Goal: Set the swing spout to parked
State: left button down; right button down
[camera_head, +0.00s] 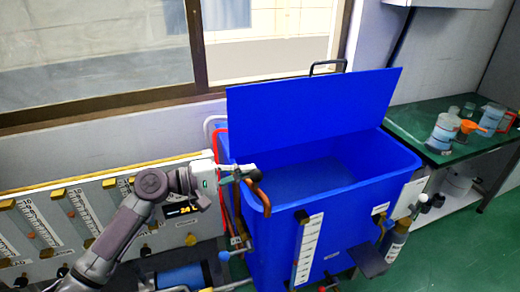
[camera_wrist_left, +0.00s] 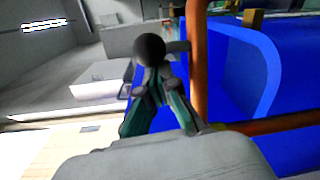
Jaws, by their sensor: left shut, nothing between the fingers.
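The swing spout (camera_head: 260,196) is a copper-coloured bent pipe at the left rim of the blue tub (camera_head: 292,228). My left gripper (camera_head: 250,173) is at the upper end of this pipe, above the tub's left edge. In the left wrist view its fingers (camera_wrist_left: 157,88) are shut with nothing between them. A dark round knob (camera_wrist_left: 150,47) shows just beyond the fingertips; I cannot tell whether they touch. The copper pipe (camera_wrist_left: 197,60) stands upright right beside the fingers, with another stretch running right. My right gripper is not in view.
The tub's blue lid (camera_head: 310,115) stands open at the back. A panel with gauges (camera_head: 75,215) is on the left, beneath my left arm. A green table (camera_head: 415,125) with several containers stands at the right. Green floor at the lower right is clear.

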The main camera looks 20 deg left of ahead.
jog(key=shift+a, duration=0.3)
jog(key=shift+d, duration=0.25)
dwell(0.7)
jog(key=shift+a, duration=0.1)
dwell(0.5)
